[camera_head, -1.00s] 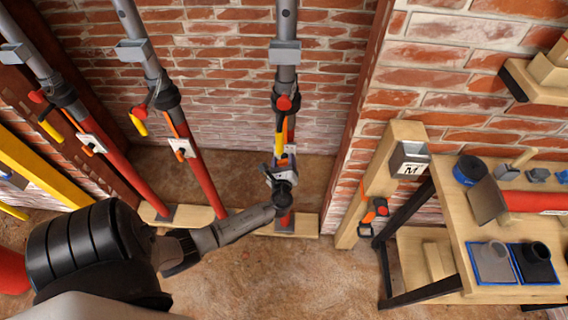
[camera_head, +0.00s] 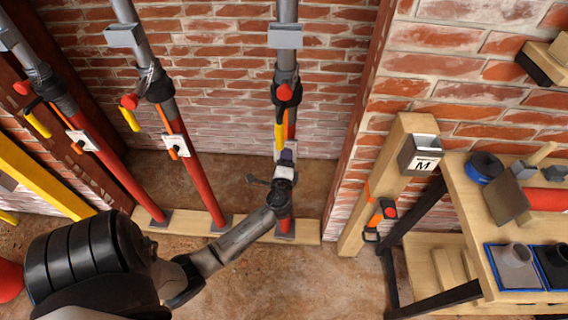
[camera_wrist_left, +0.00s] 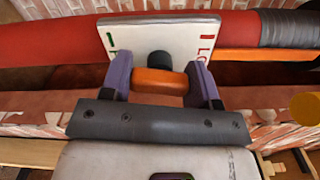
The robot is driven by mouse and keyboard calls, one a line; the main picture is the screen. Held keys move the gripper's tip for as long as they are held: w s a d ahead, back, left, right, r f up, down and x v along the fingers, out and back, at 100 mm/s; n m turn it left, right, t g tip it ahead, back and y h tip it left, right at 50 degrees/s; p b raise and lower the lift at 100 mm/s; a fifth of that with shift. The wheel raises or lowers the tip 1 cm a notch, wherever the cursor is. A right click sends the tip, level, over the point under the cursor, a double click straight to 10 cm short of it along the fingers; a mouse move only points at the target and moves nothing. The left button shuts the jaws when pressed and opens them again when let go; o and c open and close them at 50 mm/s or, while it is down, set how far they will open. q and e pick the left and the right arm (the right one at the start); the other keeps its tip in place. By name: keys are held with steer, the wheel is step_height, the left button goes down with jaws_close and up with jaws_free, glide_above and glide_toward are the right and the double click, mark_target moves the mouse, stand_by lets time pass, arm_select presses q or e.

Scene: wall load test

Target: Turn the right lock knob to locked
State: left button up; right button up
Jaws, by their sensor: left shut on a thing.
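The right lock knob (camera_wrist_left: 158,80) is an orange handle on a white plate (camera_wrist_left: 160,38) fixed to the right red-and-grey prop (camera_head: 289,72). The plate has a green mark at left and a red mark with partly hidden red letters at right. My left gripper (camera_wrist_left: 160,84) is shut on the knob, one purple-padded finger at each end. In the wrist view the handle lies roughly level across the plate. In the head view my left gripper (camera_head: 286,158) covers most of the plate and knob. My right gripper is not in view.
A yellow lever (camera_head: 279,136) hangs on the right prop above my gripper. A wooden post (camera_head: 398,160) and a workbench (camera_head: 468,215) stand at right. The floor between is clear.

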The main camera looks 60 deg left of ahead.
arm_select(q)
steer(key=shift+f+n+b, duration=0.1)
steer(key=shift+n+b, duration=0.45)
steer(key=shift+n, duration=0.65)
steer(key=shift+b, duration=0.3)
steer(key=o, duration=0.9)
steer(key=shift+d, duration=0.1)
steer(key=p+v, duration=0.1)
steer(key=v, duration=1.2)
steer(key=shift+s+d, duration=0.25)
